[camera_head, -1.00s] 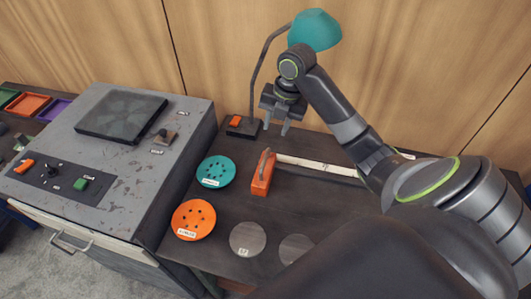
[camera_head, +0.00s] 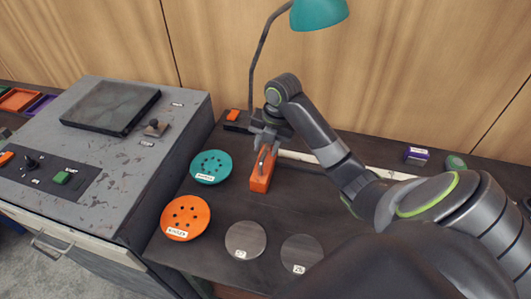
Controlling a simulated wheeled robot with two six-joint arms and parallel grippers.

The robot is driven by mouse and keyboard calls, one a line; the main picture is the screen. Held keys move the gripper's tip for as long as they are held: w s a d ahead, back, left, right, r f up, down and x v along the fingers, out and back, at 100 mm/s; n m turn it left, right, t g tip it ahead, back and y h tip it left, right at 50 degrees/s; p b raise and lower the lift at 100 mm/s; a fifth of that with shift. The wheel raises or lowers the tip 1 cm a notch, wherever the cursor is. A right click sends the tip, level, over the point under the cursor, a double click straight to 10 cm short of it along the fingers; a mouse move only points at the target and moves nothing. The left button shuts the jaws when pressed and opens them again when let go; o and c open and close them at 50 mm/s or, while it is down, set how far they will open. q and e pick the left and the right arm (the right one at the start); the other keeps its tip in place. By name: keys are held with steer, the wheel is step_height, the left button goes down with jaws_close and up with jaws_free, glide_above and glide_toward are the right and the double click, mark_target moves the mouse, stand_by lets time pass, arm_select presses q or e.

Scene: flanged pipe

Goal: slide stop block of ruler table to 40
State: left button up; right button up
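The orange stop block (camera_head: 261,181) stands on the dark table at the left end of the pale ruler (camera_head: 293,155). A grey upright handle rises from the block's top. My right gripper (camera_head: 265,150) points down at the block, with its fingers around or right beside the handle. Whether the fingers touch the handle I cannot tell. The ruler's marks are too small to read, and my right arm hides part of its length. My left gripper is not in view.
A teal disc (camera_head: 211,167), an orange disc (camera_head: 186,217) and two grey discs (camera_head: 245,240) lie left and in front of the block. A teal lamp (camera_head: 319,13) stands behind. A grey machine (camera_head: 150,170) stands at left. A purple box (camera_head: 417,155) lies at back right.

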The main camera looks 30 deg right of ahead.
steer(key=shift+w+a+f, duration=0.1)
steer(key=shift+f, duration=0.65)
steer(key=shift+c, duration=0.2)
jaws_close()
